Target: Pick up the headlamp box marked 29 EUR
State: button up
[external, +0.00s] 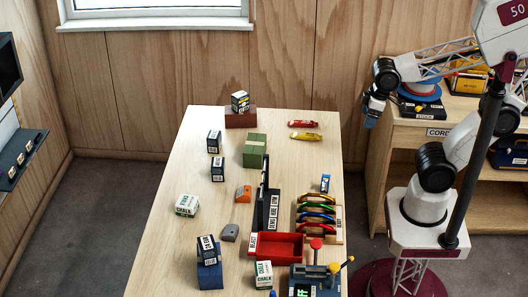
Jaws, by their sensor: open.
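Several small dark boxes with white labels could be the headlamp boxes. One dark box (240,102) stands on a brown block at the far end of the table. Two more, a farther dark box (214,142) and a nearer dark box (218,169), stand upright on the left half. A fourth, the front dark box (207,250), rests on a blue block. The price marks are too small to tell which says 29 EUR. My gripper (371,118) is open and empty, raised right of the table, far from all these boxes.
The wooden table (165,235) also holds white chalk boxes (187,205), a green block (254,150), a dark upright divider (262,205), a red tray (280,246) and a rack of coloured carabiners (317,212). A shelf (400,160) stands behind my arm.

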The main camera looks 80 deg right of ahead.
jog(key=m+g+y, duration=0.4)
jog(key=m+y, duration=1)
jog(key=m, duration=0.3)
send_over(218, 158)
jog(key=f, duration=0.7)
jog(key=shift+s+d+f, duration=0.1)
jog(key=shift+s+f, duration=0.05)
jog(key=shift+s, duration=0.2)
jog(key=shift+w+f, duration=0.2)
jog(key=shift+w, duration=0.15)
jog(key=shift+f, duration=1.7)
